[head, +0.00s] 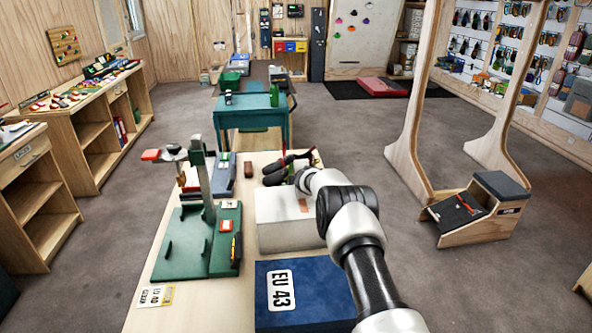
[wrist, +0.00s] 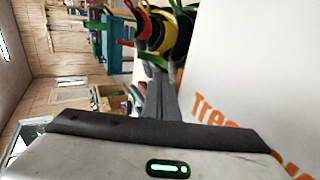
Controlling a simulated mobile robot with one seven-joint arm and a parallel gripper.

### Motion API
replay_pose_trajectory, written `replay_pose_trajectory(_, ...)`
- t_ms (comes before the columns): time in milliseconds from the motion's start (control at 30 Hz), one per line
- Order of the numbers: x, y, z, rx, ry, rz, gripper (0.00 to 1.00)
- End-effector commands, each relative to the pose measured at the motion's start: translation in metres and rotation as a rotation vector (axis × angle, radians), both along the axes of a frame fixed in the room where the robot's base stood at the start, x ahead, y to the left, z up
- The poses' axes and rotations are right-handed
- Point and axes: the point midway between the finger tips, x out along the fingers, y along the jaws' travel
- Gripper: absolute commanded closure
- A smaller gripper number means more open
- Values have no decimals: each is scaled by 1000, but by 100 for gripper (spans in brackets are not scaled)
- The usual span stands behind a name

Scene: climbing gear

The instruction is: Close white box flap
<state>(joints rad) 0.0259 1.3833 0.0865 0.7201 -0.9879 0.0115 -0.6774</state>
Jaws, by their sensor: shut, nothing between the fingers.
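The white box (head: 278,208) stands on the wooden table, partly hidden behind my arm, with a small orange mark on its pale upper surface. In the wrist view a large white panel (wrist: 250,60) with orange lettering fills the right side, close beside my gripper. I cannot tell whether this panel is the flap or another face of the box, nor how far the flap is open. My gripper (wrist: 157,72) shows as dark fingers held together, with nothing between them. Whether they touch the panel is unclear. In the head view the fingers are hidden by my arm.
A blue box (head: 325,285) labelled EU 43 sits in front of the white box. A green stand (head: 190,245) is to its left. Dark and red shoes (head: 285,168) lie behind it. The wooden table (head: 215,305) has bare room at the front left.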

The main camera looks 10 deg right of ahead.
Motion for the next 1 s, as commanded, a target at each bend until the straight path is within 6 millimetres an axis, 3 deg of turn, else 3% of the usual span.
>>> replay_pose_trajectory(567,0,-2,-1,0,5,-4,100)
replay_pose_trajectory(1000,-11,1,-11,-3,7,3,100)
